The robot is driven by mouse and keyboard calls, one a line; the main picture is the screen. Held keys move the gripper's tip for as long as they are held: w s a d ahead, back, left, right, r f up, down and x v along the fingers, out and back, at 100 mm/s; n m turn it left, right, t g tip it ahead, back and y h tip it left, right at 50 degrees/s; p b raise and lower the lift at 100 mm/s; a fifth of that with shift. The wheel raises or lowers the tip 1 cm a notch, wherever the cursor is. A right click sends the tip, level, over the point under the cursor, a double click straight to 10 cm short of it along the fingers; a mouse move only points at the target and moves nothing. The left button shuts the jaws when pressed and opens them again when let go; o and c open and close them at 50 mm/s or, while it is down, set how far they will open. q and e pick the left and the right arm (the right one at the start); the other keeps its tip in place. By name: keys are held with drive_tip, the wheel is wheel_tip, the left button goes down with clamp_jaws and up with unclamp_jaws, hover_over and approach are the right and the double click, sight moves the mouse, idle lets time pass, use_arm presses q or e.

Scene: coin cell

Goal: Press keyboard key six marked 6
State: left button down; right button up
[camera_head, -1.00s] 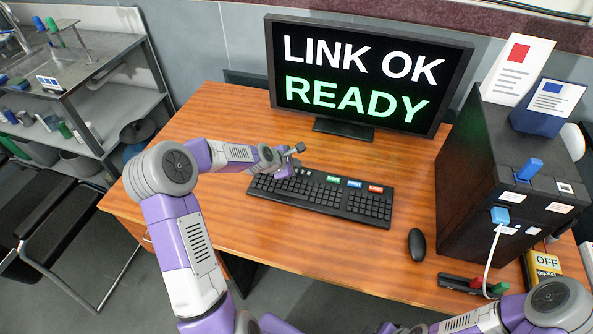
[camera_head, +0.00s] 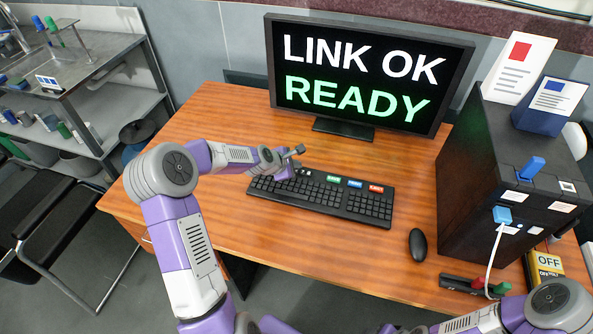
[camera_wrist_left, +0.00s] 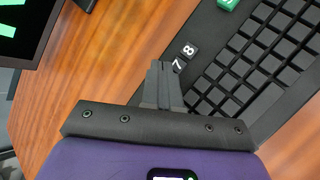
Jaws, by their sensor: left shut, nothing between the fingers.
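The black keyboard (camera_head: 330,200) lies on the wooden desk below the monitor. In the left wrist view, the white-marked key 7 (camera_wrist_left: 180,65) and key 8 (camera_wrist_left: 188,50) show just right of my left fingertips. Key 6 cannot be made out; my fingers cover the area beside key 7. My left gripper (camera_head: 299,149) is at the keyboard's upper left, shut and empty. It also shows in the left wrist view (camera_wrist_left: 160,66), with its fingertips next to key 7. Whether they touch a key cannot be told. My right gripper is not in view.
The monitor (camera_head: 366,75) reads "LINK OK READY". Green, blue and red labels mark the keyboard's top edge. A black mouse (camera_head: 417,244) lies to its right, and a black box (camera_head: 480,180) with a blue plug stands further right.

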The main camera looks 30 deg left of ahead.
use_arm(q)
drive_tip(key=shift+f, duration=0.3)
drive_tip(key=shift+r, duration=0.15)
drive_tip(key=shift+r+p, duration=0.3)
drive_tip(key=shift+r, duration=0.3)
drive_tip(key=shift+r+p, duration=1.9)
drive_tip(key=shift+r, duration=0.65)
